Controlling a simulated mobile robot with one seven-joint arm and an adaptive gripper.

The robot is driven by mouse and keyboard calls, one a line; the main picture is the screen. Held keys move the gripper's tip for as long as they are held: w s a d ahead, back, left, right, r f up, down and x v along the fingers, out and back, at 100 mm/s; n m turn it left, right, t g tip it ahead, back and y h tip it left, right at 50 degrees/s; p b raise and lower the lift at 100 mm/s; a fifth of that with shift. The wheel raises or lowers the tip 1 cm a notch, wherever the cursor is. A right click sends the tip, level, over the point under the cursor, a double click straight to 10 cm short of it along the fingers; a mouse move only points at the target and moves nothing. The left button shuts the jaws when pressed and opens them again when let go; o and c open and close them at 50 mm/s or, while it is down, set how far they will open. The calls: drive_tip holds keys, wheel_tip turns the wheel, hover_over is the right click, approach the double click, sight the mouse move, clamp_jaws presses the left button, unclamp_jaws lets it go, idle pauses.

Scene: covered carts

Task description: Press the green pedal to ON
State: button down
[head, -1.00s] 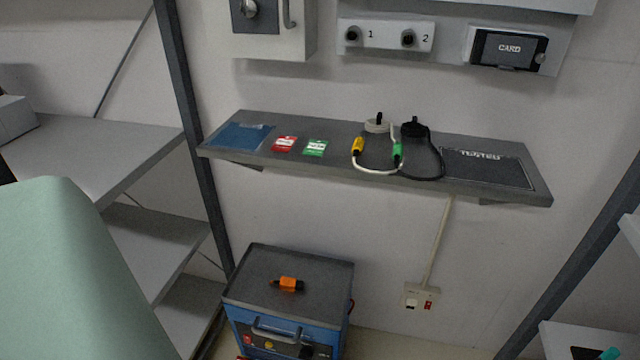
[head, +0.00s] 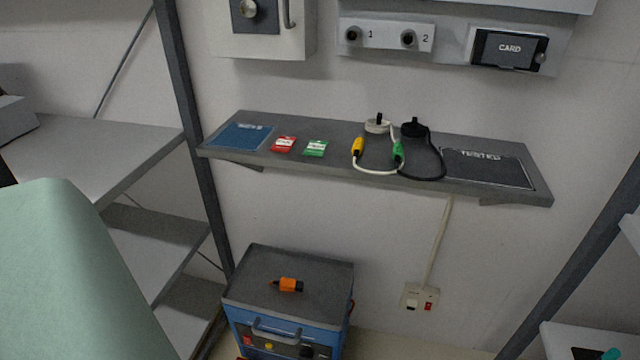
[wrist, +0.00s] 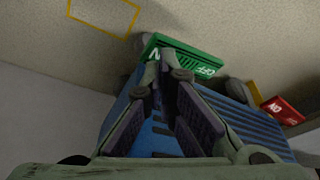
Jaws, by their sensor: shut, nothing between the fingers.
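The green pedal (wrist: 200,60) shows in the wrist view above and beyond my fingertips, with white lettering; "OFF" is readable toward its right end, and the left end is partly covered by the fingers. My gripper (wrist: 167,72) is shut and empty, its tips overlapping the pedal's near edge in the picture. I cannot tell whether they touch it. A red pedal (wrist: 283,110) with white letters lies to the right. A blue ribbed body (wrist: 240,122) lies behind and below the fingers.
A yellow outline (wrist: 128,32) marks the floor near the green pedal. In the head view a blue cabinet (head: 285,333) with an orange connector (head: 288,285) on top stands below a wall shelf (head: 345,185). A wall socket (head: 420,298) is to its right.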

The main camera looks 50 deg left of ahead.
drive_tip(key=shift+s+f+b, duration=0.2)
drive_tip(key=shift+f+b, duration=1.9)
drive_tip(key=shift+b, duration=0.05)
idle(1.0)
idle(0.4)
wheel_tip(320, 180, up, 3)
drive_tip(key=p, duration=0.4)
drive_tip(key=shift+s, duration=0.1)
drive_tip(key=r+p, duration=0.3)
drive_tip(key=shift+w+r, duration=0.25)
idle(0.3)
